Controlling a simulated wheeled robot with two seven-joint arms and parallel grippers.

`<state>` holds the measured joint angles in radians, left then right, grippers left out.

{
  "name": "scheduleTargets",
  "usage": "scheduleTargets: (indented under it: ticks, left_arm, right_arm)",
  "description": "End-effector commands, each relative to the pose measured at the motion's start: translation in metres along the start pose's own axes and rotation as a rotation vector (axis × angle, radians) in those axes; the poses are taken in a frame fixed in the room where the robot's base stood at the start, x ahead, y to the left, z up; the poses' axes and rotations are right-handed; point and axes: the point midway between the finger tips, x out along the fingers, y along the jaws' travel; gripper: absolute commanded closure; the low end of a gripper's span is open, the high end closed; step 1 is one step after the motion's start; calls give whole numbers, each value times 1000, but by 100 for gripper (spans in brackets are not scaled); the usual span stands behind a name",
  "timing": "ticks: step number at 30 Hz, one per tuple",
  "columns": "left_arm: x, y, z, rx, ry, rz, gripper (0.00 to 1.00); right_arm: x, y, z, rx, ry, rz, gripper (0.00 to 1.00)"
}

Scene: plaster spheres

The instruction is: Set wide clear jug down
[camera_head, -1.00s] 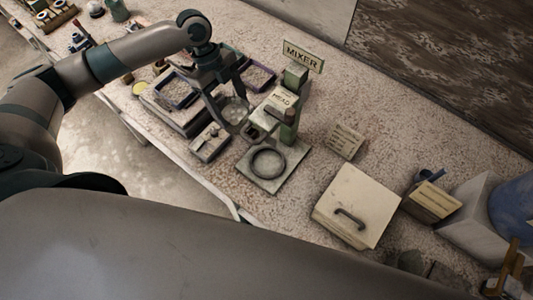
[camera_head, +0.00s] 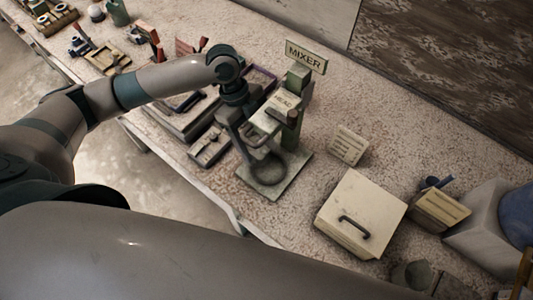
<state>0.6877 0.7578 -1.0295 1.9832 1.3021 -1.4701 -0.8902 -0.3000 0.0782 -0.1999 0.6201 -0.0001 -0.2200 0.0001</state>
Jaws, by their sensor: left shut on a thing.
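My left gripper (camera_head: 258,150) comes in from the left and reaches down in front of the mixer (camera_head: 296,105). It is shut on the wide clear jug (camera_head: 261,154), which is see-through and shows only faintly between the fingers. The jug is over or at the dark ring on the mixer's base plate (camera_head: 284,182), under the mixer head (camera_head: 273,117). I cannot tell whether the jug touches the plate. The gripper and the mixer head hide part of it. My right gripper is out of view.
A cream lidded box (camera_head: 361,207) with a dark handle stands right of the mixer, with a small sign (camera_head: 348,145) behind it. A small box (camera_head: 209,147) and trays are close on the left. Speckled bench (camera_head: 408,135) is clear at the back right.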

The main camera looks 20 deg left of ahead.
Motion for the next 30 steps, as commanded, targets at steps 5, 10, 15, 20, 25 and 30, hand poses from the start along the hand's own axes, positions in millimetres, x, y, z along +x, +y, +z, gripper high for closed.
scheduleTargets:
  ticks: [5, 10, 15, 20, 25, 30]
  left_arm:
    - [11, 0, -8, 3, 2, 0, 74]
    - [32, 2, -20, 4, 2, -1, 74]
    - [41, 3, -25, 2, 1, -1, 74]
    - [40, 3, -26, 2, 0, -2, 74]
    - [41, 3, -26, 1, 0, -1, 74]
    - [43, 4, -25, 1, -1, 0, 17]
  right_arm:
    - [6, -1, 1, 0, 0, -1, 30]
    - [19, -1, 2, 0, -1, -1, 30]
    - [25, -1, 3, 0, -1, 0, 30]
    - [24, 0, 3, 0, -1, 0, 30]
    - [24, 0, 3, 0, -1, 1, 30]
    - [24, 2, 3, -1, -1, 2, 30]
